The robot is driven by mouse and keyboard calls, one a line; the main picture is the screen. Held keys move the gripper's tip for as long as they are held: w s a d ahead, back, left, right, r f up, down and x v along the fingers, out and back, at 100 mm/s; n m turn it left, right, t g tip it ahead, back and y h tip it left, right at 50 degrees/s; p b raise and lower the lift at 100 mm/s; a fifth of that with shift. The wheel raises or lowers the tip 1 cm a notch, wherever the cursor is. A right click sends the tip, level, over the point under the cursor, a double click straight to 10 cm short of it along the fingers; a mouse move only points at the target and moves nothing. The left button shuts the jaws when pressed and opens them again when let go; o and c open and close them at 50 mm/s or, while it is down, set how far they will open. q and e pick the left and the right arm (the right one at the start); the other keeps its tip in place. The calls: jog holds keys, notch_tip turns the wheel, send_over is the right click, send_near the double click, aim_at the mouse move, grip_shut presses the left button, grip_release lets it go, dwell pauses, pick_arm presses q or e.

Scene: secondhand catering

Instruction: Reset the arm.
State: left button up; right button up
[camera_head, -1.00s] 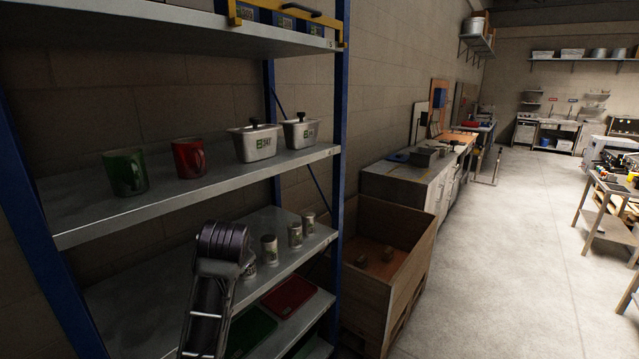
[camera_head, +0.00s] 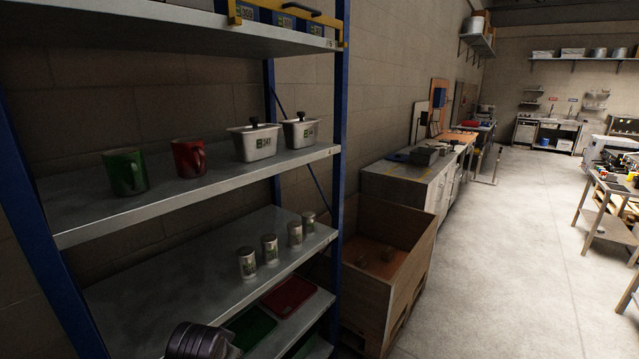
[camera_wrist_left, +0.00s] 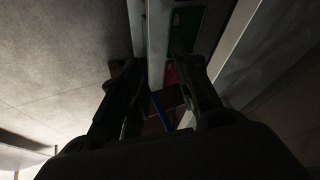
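Part of my own arm, a dark ribbed joint, shows at the bottom left of the head view, in front of the lower shelf. My left gripper (camera_wrist_left: 155,68) shows in the dark left wrist view with its two fingers apart and nothing visible between them. A green tray (camera_wrist_left: 187,27) and a red tray (camera_wrist_left: 172,75) lie beyond the fingers. My right gripper is not in view.
The metal shelf unit (camera_head: 190,208) holds a green mug (camera_head: 125,172), a red mug (camera_head: 188,158), two lidded steel containers (camera_head: 255,143) and several small shakers (camera_head: 270,249). A wooden crate (camera_head: 395,285) stands to its right. The floor (camera_head: 510,250) beyond is clear.

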pick_arm(q)
jog(key=shift+s+f+n+g+h, duration=0.3)
jog(key=shift+s+f+n+g, duration=0.35)
jog(key=shift+s+f, duration=2.75)
jog(key=shift+s+f+n+g+h, duration=0.3)
jog(key=shift+s+f+n+g, duration=0.65)
jog(key=shift+s, duration=4.55)
notch_tip(320, 180, down, 33)
jog(key=s, duration=0.2)
jog(key=s+a+f+g, duration=0.1)
jog(key=s+a+f, duration=0.1)
jog(key=s+f, duration=0.8)
jog(key=s+a+f+m+g, duration=0.1)
jog(key=s+a+f, duration=0.1)
jog(key=s+f, duration=0.8)
jog(key=shift+s+f, duration=0.2)
jog(key=shift+s, duration=1.2)
jog(key=shift+a, duration=0.1)
